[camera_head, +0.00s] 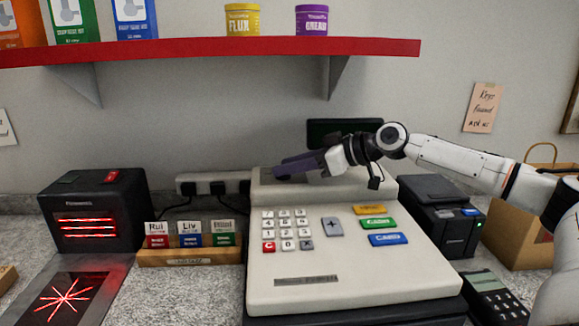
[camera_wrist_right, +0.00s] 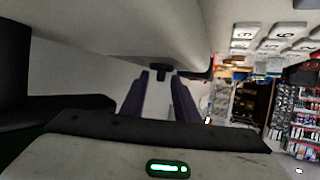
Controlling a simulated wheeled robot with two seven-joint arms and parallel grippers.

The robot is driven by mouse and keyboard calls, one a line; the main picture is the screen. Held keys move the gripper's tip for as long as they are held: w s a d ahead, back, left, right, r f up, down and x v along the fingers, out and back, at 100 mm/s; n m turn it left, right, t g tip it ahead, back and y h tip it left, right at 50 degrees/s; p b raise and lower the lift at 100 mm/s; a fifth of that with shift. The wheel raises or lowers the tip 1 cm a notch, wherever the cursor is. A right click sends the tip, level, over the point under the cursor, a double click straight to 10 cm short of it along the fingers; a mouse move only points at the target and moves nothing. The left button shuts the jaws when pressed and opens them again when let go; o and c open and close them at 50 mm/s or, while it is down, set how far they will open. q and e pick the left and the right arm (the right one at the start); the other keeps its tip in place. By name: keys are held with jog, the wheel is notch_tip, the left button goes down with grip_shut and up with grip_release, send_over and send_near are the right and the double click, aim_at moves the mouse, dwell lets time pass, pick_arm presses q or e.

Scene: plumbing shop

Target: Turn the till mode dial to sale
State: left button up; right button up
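The till (camera_head: 350,262) is a cream register with a keypad and coloured keys. A small dark knob, which looks like the mode dial (camera_wrist_right: 160,66), sticks out from a pale till surface in the right wrist view. In the head view the dial is hidden behind my right gripper. My right gripper (camera_head: 288,166) lies level over the upper back of the till, pointing left. Its two purple fingers also show in the wrist view (camera_wrist_right: 160,80), apart, with the knob at their tips. Whether they touch it I cannot tell. Dial markings are not visible. My left gripper is out of view.
A scanner with red lights (camera_head: 97,212) and a wooden card holder (camera_head: 190,256) stand left of the till. A black printer (camera_head: 441,215), card terminal (camera_head: 492,297) and paper bag (camera_head: 520,240) stand right. A red shelf (camera_head: 210,48) hangs above.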

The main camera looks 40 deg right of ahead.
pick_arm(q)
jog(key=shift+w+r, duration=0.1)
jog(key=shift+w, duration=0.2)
pick_arm(e)
jog(key=shift+w, duration=0.1)
grip_shut()
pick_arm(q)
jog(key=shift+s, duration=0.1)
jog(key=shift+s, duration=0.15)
